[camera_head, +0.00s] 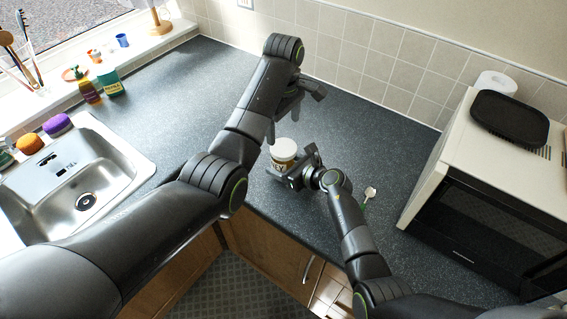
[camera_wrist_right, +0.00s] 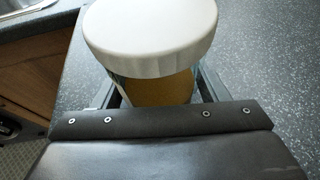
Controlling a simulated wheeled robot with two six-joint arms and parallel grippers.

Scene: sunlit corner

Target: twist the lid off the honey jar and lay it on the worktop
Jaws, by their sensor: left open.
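The honey jar (camera_head: 278,166) stands upright on the dark worktop (camera_head: 330,115), with its wide white lid (camera_head: 284,148) on top. The jar's amber body (camera_wrist_right: 160,88) and the lid (camera_wrist_right: 150,35) also show in the right wrist view. My right gripper (camera_head: 285,172) is shut on the jar's body below the lid, with a finger on either side. My left gripper (camera_head: 284,120) is open and empty, pointing down just above and behind the lid, apart from it. Its far finger is partly hidden by the arm.
A sink (camera_head: 128,160) is at the left, with bottles (camera_head: 108,80) behind it. A microwave (camera_head: 440,165) stands at the right. A small pale spoon-like item (camera_head: 370,192) lies right of the jar. The worktop behind is clear.

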